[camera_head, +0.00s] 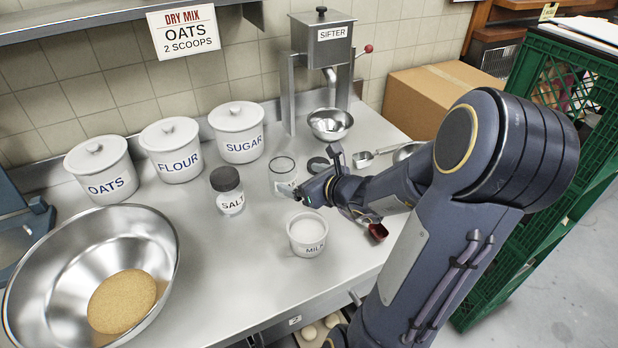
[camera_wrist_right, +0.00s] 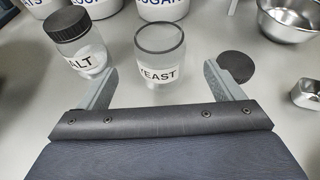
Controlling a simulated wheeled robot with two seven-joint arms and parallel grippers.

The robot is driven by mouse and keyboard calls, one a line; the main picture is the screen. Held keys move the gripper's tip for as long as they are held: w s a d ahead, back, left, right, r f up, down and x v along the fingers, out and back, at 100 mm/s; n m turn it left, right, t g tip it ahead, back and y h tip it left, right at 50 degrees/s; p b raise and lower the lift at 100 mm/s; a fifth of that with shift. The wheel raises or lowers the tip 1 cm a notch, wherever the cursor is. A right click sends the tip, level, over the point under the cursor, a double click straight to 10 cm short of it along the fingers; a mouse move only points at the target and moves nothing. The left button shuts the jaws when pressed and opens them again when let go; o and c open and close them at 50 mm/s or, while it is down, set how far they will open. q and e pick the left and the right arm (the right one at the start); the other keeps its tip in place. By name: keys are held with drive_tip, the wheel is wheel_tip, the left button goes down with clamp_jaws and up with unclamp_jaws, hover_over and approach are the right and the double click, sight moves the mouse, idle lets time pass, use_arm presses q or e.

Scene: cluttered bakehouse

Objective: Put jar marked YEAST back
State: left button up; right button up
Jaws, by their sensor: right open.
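The YEAST jar (camera_head: 283,169) is a clear glass jar with a dark rim, upright and lidless on the steel counter. In the right wrist view the YEAST jar (camera_wrist_right: 160,42) stands ahead of my right gripper (camera_wrist_right: 160,70), centred between its two spread fingers. In the head view my right gripper (camera_head: 303,192) is low over the counter, at the jar's front right, open and holding nothing. A flat black lid (camera_wrist_right: 237,66) lies to the right of the jar. My left gripper is out of view.
The SALT jar (camera_head: 228,192) stands close left of the YEAST jar. The MILK cup (camera_head: 307,236) is in front. OATS (camera_head: 101,171), FLOUR (camera_head: 172,151) and SUGAR (camera_head: 237,133) canisters line the back. A large steel bowl (camera_head: 150,235) is at left, the sifter (camera_head: 322,45) behind.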

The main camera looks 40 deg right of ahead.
drive_tip(key=s+a+r+n+g+y, duration=0.1)
drive_tip(key=s+a+r+n+y, duration=0.15)
drive_tip(key=a+n, duration=0.4)
drive_tip(key=s+a+r+n+g+y, duration=0.1)
drive_tip(key=s+a+r+n+y, duration=0.15)
drive_tip(key=a+n, duration=0.4)
drive_tip(key=s+a+r+n+g+y, duration=0.1)
drive_tip(key=s+a+n+y, duration=0.15)
drive_tip(key=a+n, duration=0.4)
drive_tip(key=s+f+n+g+h, duration=0.1)
drive_tip(key=s+f+n+g, duration=0.1)
drive_tip(key=s+n, duration=0.3)
drive_tip(key=s+a+f+n+g+h, duration=0.1)
drive_tip(key=s+n, duration=0.4)
drive_tip(key=n, duration=0.5)
drive_tip(key=shift+a+f+g+h, duration=0.25)
drive_tip(key=shift+f+g+h, duration=0.15)
drive_tip(key=shift+g, duration=0.5)
drive_tip(key=shift+d, duration=0.1)
